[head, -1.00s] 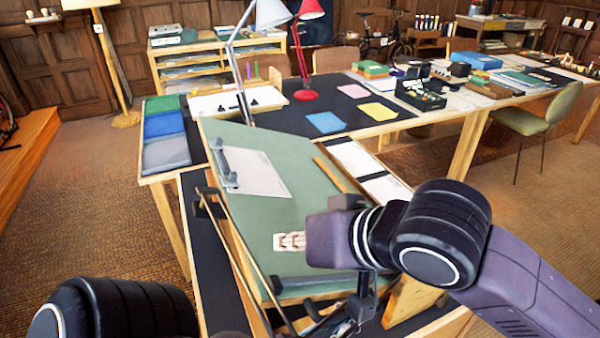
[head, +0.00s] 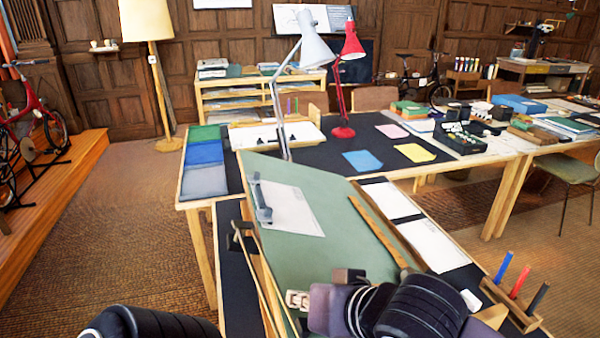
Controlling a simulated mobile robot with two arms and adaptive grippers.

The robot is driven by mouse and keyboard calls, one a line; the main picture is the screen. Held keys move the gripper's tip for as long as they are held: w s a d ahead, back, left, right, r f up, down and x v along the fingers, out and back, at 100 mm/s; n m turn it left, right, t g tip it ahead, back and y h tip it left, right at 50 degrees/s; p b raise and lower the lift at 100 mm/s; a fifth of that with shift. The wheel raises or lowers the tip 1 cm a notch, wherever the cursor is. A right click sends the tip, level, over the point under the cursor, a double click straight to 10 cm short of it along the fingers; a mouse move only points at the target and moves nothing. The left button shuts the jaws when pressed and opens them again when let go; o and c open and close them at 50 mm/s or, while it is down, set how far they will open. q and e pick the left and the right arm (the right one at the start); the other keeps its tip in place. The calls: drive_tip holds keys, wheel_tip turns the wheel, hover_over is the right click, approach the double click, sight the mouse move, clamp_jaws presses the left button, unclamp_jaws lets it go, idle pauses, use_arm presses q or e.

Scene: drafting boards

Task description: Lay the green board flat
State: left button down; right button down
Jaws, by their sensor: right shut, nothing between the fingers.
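The green board (head: 335,255) is tilted on the desk in front of me. Bars and a wooden frame show along its left side, and its near end is cut off or hidden by my right arm. A white sheet (head: 292,212) lies on it under a grey clip bar (head: 261,203). A small pale block (head: 297,299) shows low on the board, partly covered. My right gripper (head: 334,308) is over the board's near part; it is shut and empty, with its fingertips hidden. My left gripper is not in view; only a black joint of that arm shows.
A wooden strip (head: 378,232) lies along the board's right side. A rack with several coloured markers (head: 514,300) stands at lower right. A grey lamp (head: 283,110) and a red lamp (head: 343,131) stand behind the board. Open floor (head: 130,225) lies to the left.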

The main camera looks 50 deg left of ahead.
sight(291, 311)
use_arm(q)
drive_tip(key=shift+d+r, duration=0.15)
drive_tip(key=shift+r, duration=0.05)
use_arm(e)
drive_tip(key=shift+s+a+f, duration=0.1)
drive_tip(key=shift+s+f, duration=0.3)
drive_tip(key=shift+f, duration=0.2)
drive_tip(key=shift+s+f, duration=0.4)
drive_tip(key=shift+f, duration=0.2)
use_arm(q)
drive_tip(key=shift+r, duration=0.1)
use_arm(e)
drive_tip(key=shift+a+f, duration=0.1)
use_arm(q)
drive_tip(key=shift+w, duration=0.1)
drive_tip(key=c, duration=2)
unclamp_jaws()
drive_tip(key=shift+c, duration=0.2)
use_arm(e)
drive_tip(key=shift+w, duration=0.1)
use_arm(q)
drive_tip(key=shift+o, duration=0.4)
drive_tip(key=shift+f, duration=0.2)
